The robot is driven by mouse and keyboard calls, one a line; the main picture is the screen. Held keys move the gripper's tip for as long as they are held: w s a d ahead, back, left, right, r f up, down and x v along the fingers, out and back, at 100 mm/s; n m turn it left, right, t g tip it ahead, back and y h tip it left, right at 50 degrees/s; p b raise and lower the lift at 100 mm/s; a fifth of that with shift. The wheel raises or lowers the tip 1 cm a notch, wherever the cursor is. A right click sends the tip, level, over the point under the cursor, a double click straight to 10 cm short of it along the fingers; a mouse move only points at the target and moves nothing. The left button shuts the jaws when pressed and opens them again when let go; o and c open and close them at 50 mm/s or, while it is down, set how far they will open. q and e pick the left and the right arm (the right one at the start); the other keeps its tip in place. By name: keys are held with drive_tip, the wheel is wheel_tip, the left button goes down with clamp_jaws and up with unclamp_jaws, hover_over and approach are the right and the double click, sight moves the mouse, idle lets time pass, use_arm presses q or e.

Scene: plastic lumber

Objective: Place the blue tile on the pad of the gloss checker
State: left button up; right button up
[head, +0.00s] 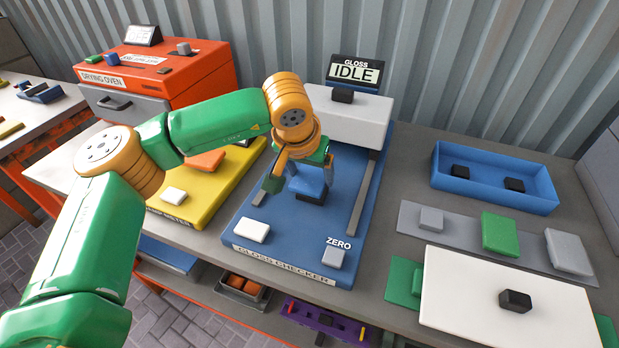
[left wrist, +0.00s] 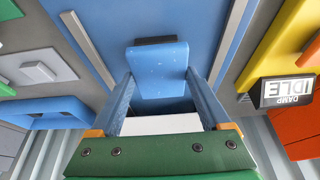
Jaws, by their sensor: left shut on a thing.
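The gloss checker (head: 286,218) is a blue base with a white head block (head: 347,112) at its back. Its display (head: 356,71) reads IDLE. My left gripper (head: 309,186) is over the middle of the base, pointing down, shut on the blue tile (left wrist: 160,68). In the left wrist view the tile sits between the two fingers and reaches out past them toward the base. A dark piece (left wrist: 155,40) shows at the tile's far end; I cannot tell whether it is the pad, or whether the tile touches it. My right gripper is not in view.
A white block (head: 252,232) and a grey ZERO button (head: 334,258) are at the base's front. Grey rails (head: 356,198) run along its sides. A yellow meter (head: 213,190) and orange drying oven (head: 170,75) stand left. A blue tray (head: 495,185) and white board (head: 480,300) lie right.

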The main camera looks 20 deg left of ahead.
sight(310, 181)
use_arm(q)
wheel_tip(310, 181, down, 3)
drive_tip(key=shift+d+r, duration=0.1)
drive_tip(key=shift+d, duration=0.05)
drive_tip(key=shift+f, duration=0.25)
drive_tip(key=o, duration=1.2)
drive_tip(key=shift+o, duration=0.2)
drive_tip(key=shift+r, duration=0.25)
drive_tip(key=v, duration=1.2)
drive_tip(key=shift+b, duration=0.4)
